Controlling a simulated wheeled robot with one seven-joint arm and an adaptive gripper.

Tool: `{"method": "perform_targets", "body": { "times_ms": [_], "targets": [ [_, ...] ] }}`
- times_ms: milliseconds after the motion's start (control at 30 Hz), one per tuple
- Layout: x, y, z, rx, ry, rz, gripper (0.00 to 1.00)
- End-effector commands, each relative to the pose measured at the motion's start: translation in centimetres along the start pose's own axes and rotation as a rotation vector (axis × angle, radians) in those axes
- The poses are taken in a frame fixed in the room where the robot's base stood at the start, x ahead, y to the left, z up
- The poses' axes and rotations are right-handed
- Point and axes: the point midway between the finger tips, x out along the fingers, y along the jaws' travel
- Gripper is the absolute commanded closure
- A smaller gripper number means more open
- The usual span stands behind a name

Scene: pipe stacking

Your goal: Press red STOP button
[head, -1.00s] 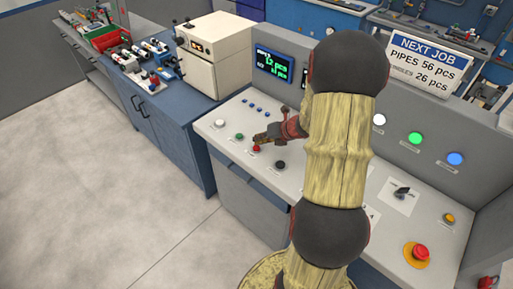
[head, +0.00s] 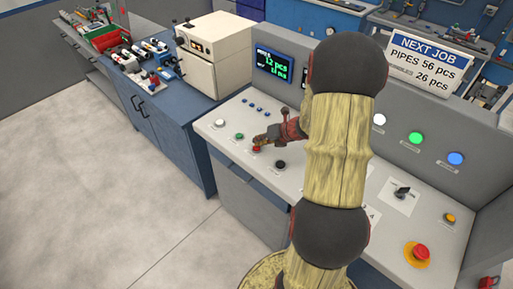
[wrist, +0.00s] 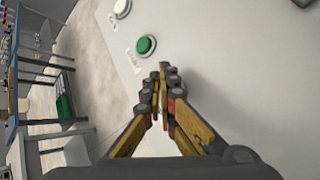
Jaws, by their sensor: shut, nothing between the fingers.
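A small red button (head: 256,149) sits on the sloped grey control panel (head: 222,150), between a green button (head: 239,136) and a black button (head: 279,164). My gripper (head: 259,141) is shut and empty, its fingertips right at the red button in the head view. I cannot tell whether they touch it. In the wrist view my closed fingertips (wrist: 163,68) point at the panel beside the green button (wrist: 145,46), and no red button shows there; the fingers may hide it. Button labels are too small to read.
A larger red mushroom button (head: 420,252) on a yellow disc is at the panel's right, near a black rotary switch (head: 402,191). White, green and blue lamps (head: 415,138) line the upright back. A display (head: 273,65) stands behind my gripper. My arm covers the panel's middle.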

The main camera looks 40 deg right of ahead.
Motion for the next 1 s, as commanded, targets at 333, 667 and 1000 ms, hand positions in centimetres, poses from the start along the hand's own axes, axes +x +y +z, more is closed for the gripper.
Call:
{"method": "perform_targets", "body": {
  "times_ms": [333,667,1000],
  "targets": [
    [0.12,-0.09,-0.09,0.0,0.0,0.0,1.0],
    [0.37,-0.27,-0.27,0.0,0.0,0.0,1.0],
    [0.58,-0.42,-0.44,0.0,0.001,0.0,1.0]
  ]
}}
